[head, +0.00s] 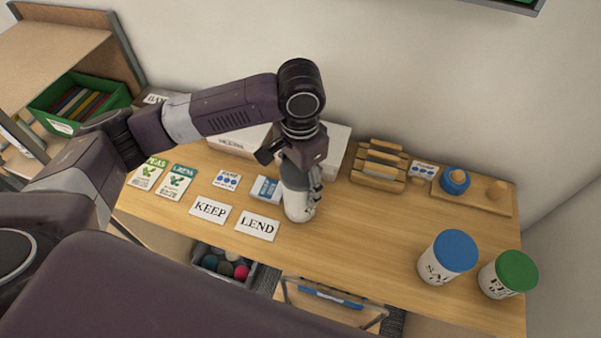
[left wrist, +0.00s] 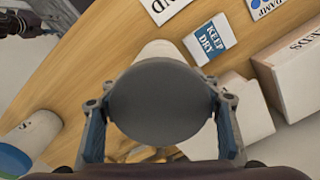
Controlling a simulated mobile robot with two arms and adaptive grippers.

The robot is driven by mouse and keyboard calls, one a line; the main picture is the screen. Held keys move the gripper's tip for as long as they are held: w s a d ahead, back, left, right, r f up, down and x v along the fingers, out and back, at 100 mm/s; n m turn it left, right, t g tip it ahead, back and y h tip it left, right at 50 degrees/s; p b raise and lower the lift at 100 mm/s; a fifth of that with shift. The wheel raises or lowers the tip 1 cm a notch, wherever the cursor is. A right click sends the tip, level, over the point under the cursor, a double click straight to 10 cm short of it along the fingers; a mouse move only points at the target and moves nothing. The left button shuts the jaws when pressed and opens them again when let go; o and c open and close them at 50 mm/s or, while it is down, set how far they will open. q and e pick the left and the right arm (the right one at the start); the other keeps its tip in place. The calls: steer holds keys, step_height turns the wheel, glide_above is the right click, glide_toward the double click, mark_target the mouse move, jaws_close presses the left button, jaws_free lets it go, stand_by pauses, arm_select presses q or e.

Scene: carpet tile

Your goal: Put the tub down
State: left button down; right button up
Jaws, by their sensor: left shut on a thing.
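In the left wrist view the round grey lid (left wrist: 160,98) fills the space between the two fingers (left wrist: 162,125). The tub's base is at or very near the tabletop; I cannot tell whether it touches. The fingers hide part of its side.
The KEEP card (head: 210,210) and a KEEP DRY packet (head: 266,189) lie close by. White boxes (head: 337,140) stand behind. A blue-lidded tub (head: 447,257) and a green-lidded tub (head: 508,274) stand at the right. Table between them and the held tub is clear.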

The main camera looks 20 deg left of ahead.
arm_select(q)
steer(key=shift+w+d+r, duration=0.1)
steer(key=c, duration=1)
jaws_free()
steer(key=o, duration=0.3)
